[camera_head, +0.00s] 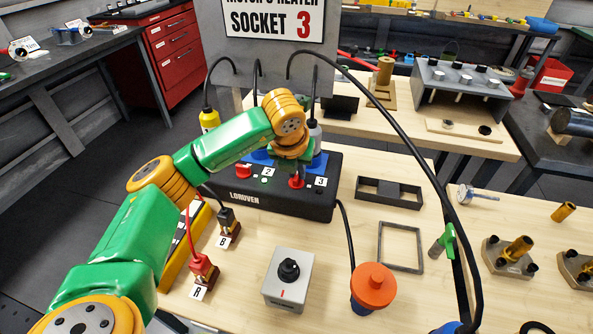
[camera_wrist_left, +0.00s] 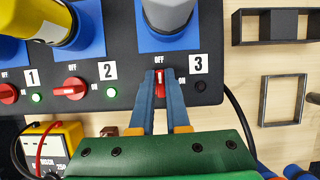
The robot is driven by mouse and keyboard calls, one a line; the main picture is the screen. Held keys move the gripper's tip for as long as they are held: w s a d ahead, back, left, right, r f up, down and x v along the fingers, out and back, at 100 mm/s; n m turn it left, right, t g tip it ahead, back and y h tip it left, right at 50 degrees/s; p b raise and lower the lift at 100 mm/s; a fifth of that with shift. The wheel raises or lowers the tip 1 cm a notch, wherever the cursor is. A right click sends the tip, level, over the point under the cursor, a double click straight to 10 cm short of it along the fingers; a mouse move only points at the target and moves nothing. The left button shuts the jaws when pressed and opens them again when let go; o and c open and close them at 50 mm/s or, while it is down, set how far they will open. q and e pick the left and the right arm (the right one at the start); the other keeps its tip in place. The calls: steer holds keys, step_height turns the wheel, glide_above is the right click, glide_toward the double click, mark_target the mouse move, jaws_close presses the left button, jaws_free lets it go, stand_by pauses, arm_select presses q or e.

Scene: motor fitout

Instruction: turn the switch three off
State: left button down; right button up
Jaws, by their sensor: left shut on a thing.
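The black power box (camera_head: 272,200) stands on the wooden bench. Its red switch three (camera_wrist_left: 160,88) is beside the "3" label (camera_wrist_left: 198,64). My left gripper (camera_wrist_left: 160,80) is shut on this knob, one finger on each side. The knob looks upright in the wrist view, in line with the "OFF" mark above it. The lamp (camera_wrist_left: 200,87) right of it is dark. In the head view the gripper is mostly hidden by my wrist; the red knob (camera_head: 297,182) shows below it. My right gripper is not in view.
Switch two (camera_wrist_left: 70,89) lies sideways with a green lamp (camera_wrist_left: 111,92); switch one (camera_wrist_left: 8,93) also has a green lamp. Plugs with black cables stand behind. In front are a grey switch box (camera_head: 288,280) and an orange button (camera_head: 373,285).

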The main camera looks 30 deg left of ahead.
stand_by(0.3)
arm_select(q)
steer(key=c, duration=0.9)
jaws_free()
steer(key=b+v, duration=0.1)
steer(key=v, duration=0.6)
